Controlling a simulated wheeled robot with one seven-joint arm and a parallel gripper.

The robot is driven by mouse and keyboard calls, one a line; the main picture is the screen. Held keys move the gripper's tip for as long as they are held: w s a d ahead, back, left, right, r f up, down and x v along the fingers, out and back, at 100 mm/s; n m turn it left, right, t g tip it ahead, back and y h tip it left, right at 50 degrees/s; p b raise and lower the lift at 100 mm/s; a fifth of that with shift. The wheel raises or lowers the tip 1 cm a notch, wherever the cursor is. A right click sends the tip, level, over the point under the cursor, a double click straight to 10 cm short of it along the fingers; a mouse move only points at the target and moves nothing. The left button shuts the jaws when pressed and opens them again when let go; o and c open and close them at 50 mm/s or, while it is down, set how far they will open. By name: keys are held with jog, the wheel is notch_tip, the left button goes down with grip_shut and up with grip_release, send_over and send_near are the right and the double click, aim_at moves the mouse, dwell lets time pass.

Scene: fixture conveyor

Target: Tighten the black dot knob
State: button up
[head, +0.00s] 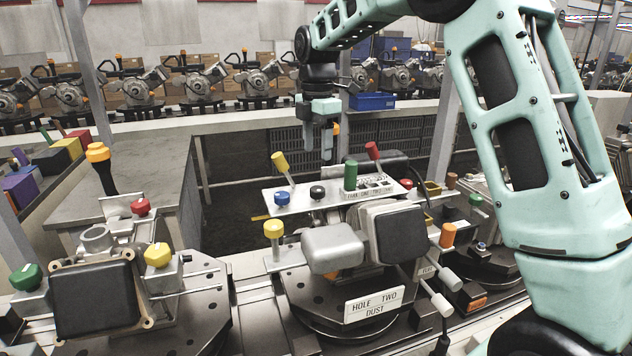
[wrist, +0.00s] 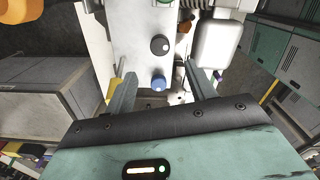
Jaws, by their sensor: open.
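The black knob (head: 317,191) sits on a light metal panel (head: 300,204) on the middle fixture, just right of a blue knob (head: 281,199). In the wrist view the black knob (wrist: 160,45) shows a small mark on its top and lies just beyond my fingertips. The blue knob (wrist: 158,83) shows between my fingers there. My gripper (head: 327,158) hangs pointing down above the panel in the head view. It is open and apart from the black knob. In the wrist view my gripper (wrist: 159,72) has nothing between its fingers that it grips.
A yellow-tipped lever (head: 280,162), a green post (head: 351,175) and a red-tipped lever (head: 372,151) rise around the panel. A yellow knob (head: 273,230) stands in front. A white box-like part (wrist: 219,43) is right of my fingers. Another fixture (head: 95,300) stands left.

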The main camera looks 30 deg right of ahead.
aim_at(317, 188)
notch_tip(317, 188, down, 10)
jog(key=p, duration=0.2)
jog(key=shift+f+p, duration=0.25)
jog(key=shift+p, duration=0.1)
jog(key=c, duration=1)
